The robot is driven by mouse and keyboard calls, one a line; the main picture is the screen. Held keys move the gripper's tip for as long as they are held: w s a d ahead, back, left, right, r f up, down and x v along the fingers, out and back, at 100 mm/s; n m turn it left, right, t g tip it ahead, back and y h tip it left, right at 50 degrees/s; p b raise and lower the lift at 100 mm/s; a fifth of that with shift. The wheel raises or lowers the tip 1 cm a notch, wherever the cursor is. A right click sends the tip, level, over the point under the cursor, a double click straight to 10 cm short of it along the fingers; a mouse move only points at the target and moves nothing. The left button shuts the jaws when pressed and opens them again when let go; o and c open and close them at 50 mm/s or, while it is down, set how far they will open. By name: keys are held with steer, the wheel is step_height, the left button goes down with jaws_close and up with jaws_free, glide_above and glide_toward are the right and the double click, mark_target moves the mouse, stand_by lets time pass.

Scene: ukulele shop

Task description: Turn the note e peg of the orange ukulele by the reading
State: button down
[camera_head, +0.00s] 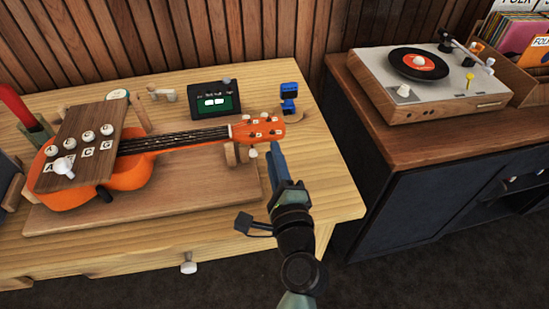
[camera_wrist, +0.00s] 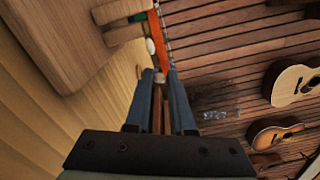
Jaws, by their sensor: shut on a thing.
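The orange ukulele (camera_head: 190,150) lies on a wooden stand, its headstock (camera_head: 255,131) pointing right. Small lettered labels and pegs are on the headstock; I cannot read the letters surely. A dark tuner box (camera_head: 214,101) with a lit green screen stands behind the neck; its reading is too small to read. My gripper (camera_head: 274,147) is at the near right edge of the headstock. In the wrist view its blue fingers (camera_wrist: 160,78) are closed on a small peg at the headstock edge, mostly hidden by the fingers. Another white peg (camera_wrist: 151,46) sits beside it.
A wooden board with lettered knobs (camera_head: 82,148) sits over the ukulele's body. A blue clip-like object (camera_head: 289,92) stands behind the headstock. A record player (camera_head: 430,85) is on the dark cabinet to the right. The table's front right is mostly clear.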

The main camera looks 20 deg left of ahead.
stand_by(0.3)
steer(key=c, duration=1)
jaws_free()
steer(key=shift+c, duration=0.2)
steer(key=b+v, duration=0.1)
steer(key=v, duration=1.2)
